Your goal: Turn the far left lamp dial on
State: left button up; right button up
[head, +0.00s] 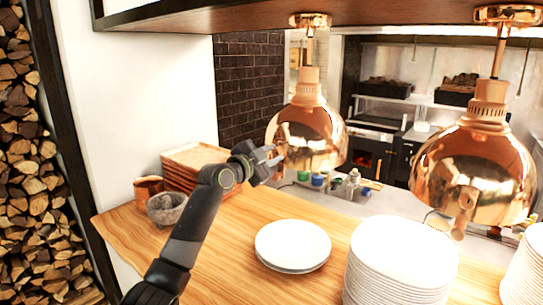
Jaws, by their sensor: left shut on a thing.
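The far left copper lamp (318,135) hangs over the pass, a shiny dome below a ribbed neck. My left gripper (277,158) reaches up from below to the lower left side of this dome. Its jaws are shut on the lamp's dial, which is mostly hidden by the fingers, so its turn cannot be read. My right gripper is not in view.
Below are a short plate stack (293,244), a tall plate stack (405,255), wooden boards (198,155), a grey bowl (166,208) and a copper mug (148,188).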

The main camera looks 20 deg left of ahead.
pick_arm(q)
jog(key=shift+f+n, duration=0.1)
jog(key=shift+n, duration=0.2)
jog(key=n+b, duration=0.1)
jog(key=n, duration=0.2)
jog(key=shift+n, duration=0.8)
jog(key=n, duration=0.2)
jog(key=shift+n, duration=0.4)
jog(key=n+p, duration=0.1)
jog(key=n, duration=0.1)
jog(key=shift+n+t, duration=0.3)
jog(key=shift+n, duration=0.1)
jog(key=n+p, duration=0.1)
jog(key=n, duration=0.2)
jog(key=shift+d+n, duration=0.1)
jog(key=shift+n, duration=0.3)
jog(key=shift+n+y+p, duration=0.3)
jog(key=shift+n+p, duration=0.25)
jog(key=shift+n, duration=1.25)
